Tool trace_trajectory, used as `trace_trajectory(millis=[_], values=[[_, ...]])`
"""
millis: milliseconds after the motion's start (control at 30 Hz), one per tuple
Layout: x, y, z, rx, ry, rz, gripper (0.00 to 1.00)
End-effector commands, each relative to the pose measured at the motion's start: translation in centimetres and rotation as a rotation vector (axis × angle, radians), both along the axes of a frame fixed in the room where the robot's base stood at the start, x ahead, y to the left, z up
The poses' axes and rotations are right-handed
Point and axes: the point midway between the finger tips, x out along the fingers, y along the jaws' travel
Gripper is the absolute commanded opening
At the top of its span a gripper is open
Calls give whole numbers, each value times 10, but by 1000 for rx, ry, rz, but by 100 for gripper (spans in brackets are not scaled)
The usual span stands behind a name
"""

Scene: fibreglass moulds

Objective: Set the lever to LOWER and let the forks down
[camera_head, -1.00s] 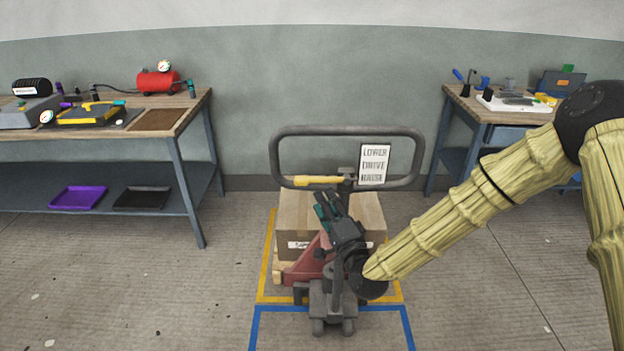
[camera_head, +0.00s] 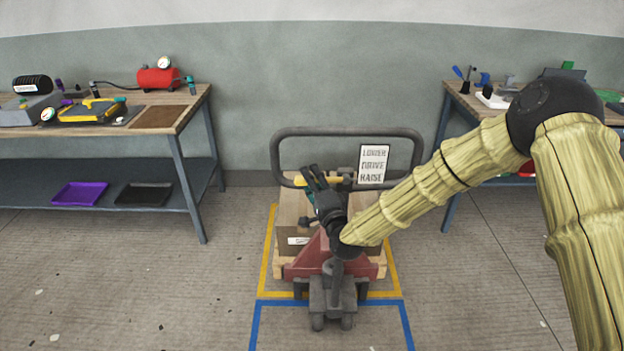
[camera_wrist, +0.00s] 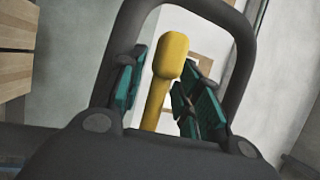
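The pallet jack's dark loop handle (camera_head: 347,131) stands upright in front of me. Its yellow lever (camera_head: 318,181) lies roughly level across the lower part of the loop, beside a sign (camera_head: 373,164) reading LOWER, DRIVE, RAISE from top to bottom. My gripper (camera_head: 310,180) is at the lever's left part and hides some of it. In the wrist view the yellow lever (camera_wrist: 170,57) sits between my two teal-padded fingers (camera_wrist: 160,92), with visible gaps on both sides, so the gripper is open. The red jack body (camera_head: 310,259) is partly behind my arm.
A cardboard box (camera_head: 291,208) rests on a wooden pallet (camera_head: 377,262) over the jack. Yellow floor tape (camera_head: 266,262) and blue tape (camera_head: 254,325) mark the floor. Workbenches stand left (camera_head: 190,118) and right (camera_head: 462,100).

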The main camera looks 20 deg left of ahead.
Motion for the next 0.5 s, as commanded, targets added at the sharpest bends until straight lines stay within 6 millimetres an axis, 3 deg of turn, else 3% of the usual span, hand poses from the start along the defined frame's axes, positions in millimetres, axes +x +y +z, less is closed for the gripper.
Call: trace_trajectory(millis=[100,267,500], values=[[0,0,0,0,0,0,31],[0,0,0,0,0,0,2],[0,-1,0,5,1,-1,0]])
